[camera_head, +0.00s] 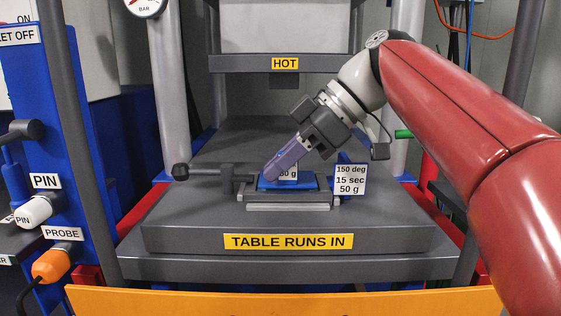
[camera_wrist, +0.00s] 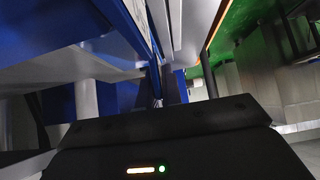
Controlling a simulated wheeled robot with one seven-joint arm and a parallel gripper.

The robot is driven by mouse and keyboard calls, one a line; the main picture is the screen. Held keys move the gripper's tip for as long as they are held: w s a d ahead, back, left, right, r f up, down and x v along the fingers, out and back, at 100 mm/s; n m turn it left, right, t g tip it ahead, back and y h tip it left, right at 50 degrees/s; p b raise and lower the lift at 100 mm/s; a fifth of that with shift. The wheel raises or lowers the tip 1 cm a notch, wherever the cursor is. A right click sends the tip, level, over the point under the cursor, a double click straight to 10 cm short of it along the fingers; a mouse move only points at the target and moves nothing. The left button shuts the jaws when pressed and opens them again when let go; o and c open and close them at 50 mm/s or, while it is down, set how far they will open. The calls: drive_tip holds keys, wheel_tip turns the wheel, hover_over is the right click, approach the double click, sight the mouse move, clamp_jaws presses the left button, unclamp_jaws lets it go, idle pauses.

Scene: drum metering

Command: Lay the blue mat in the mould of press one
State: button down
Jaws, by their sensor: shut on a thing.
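The blue mat (camera_head: 290,185) is at the top of the grey mould (camera_head: 287,205) on the press table. A white tag, partly hidden and ending in "0 g", shows on it. My gripper (camera_head: 270,171) comes down at a slant from the upper right and is shut on the blue mat. Its fingers hide part of the mat and tag. I cannot tell whether the mat lies flat on the mould floor. The wrist view shows a dark gripper housing (camera_wrist: 165,145) but neither mat nor mould.
The "HOT" plate (camera_head: 235,63) hangs above and behind the mould. A dark handle (camera_head: 205,171) sticks out left of the mould. A label reading "150 deg, 15 sec, 50 g" (camera_head: 350,180) stands at its right. Grey columns (camera_head: 170,75) flank the table. The table front (camera_head: 190,238) is clear.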

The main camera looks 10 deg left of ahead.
drive_tip(key=shift+f+b, duration=0.35)
drive_tip(key=shift+f, duration=0.15)
drive_tip(key=c, duration=1.5)
unclamp_jaws()
drive_tip(key=shift+r, duration=0.15)
